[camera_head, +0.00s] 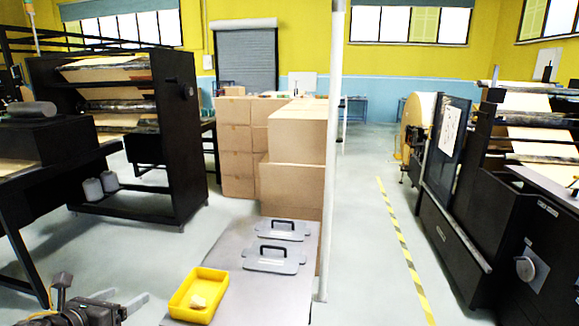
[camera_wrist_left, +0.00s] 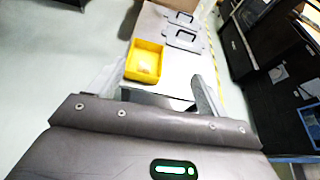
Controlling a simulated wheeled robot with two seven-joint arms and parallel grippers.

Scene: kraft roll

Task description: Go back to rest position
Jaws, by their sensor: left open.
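My left gripper (camera_head: 138,304) is low at the left of the head view, to the left of the table. It is open, and nothing shows between its fingers. In the left wrist view the two fingers of the left gripper (camera_wrist_left: 158,92) stand wide apart, with the table beyond them. My right gripper is in neither view.
A grey table (camera_head: 238,262) bears a yellow bin (camera_head: 180,306) with a small tan item inside and two grey plates with black handles (camera_head: 273,259). Stacked cardboard boxes (camera_head: 291,187) and a white pole (camera_head: 331,150) stand behind. Black machines (camera_head: 178,140) flank the open floor.

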